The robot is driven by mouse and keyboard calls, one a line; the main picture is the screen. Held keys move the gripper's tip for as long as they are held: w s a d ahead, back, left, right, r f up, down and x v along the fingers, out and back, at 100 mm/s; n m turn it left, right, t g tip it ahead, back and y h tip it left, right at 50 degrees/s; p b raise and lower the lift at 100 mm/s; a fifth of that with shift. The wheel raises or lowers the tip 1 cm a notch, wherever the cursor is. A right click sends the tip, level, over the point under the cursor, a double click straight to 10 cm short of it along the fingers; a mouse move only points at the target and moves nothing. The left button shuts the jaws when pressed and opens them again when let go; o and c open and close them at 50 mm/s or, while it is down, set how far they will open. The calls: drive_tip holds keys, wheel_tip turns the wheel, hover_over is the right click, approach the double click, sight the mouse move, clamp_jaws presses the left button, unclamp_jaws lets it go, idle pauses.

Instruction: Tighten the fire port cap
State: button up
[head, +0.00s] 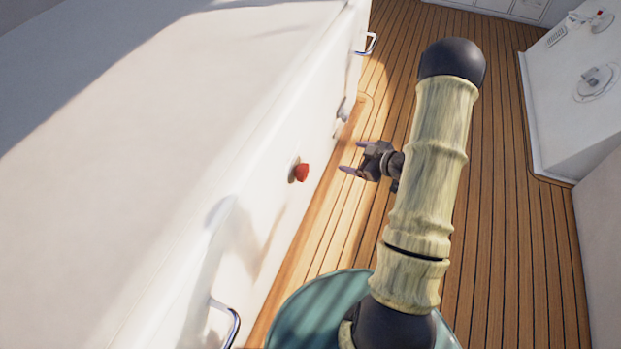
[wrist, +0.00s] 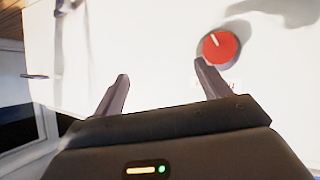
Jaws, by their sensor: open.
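The fire port cap is a red round knob (head: 300,172) on the side of the white wall. In the wrist view the red cap (wrist: 219,47) sits in a grey ring at the upper right, beyond the right fingertip. It has a small mark near its middle. My gripper (head: 352,157) is open and empty, to the right of the cap in the head view, with its fingers pointing left toward the wall. In the wrist view my gripper (wrist: 160,72) shows both fingers apart, with nothing between them. I see no contact with the cap.
The white wall (head: 268,150) carries a metal handle (head: 228,322) near the bottom and another handle (head: 369,44) at the far end. A wooden plank floor (head: 505,190) lies open to the right. A white unit (head: 575,110) stands at the right.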

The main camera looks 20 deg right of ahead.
sight(306, 174)
drive_tip(key=s+f+n+t+y+b, duration=0.1)
drive_tip(key=s+f+y, duration=0.5)
drive_tip(key=s, duration=0.4)
drive_tip(key=shift+d+y+b, duration=0.15)
drive_tip(key=shift+y+b, duration=0.2)
drive_tip(key=shift+y, duration=0.45)
drive_tip(key=shift+w, duration=0.15)
drive_tip(key=b+x, duration=0.6)
drive_tip(key=x, duration=1.1)
drive_tip(key=shift+w, duration=0.15)
drive_tip(key=shift+r, duration=0.1)
drive_tip(key=shift+c, duration=0.5)
drive_tip(key=c, duration=0.9)
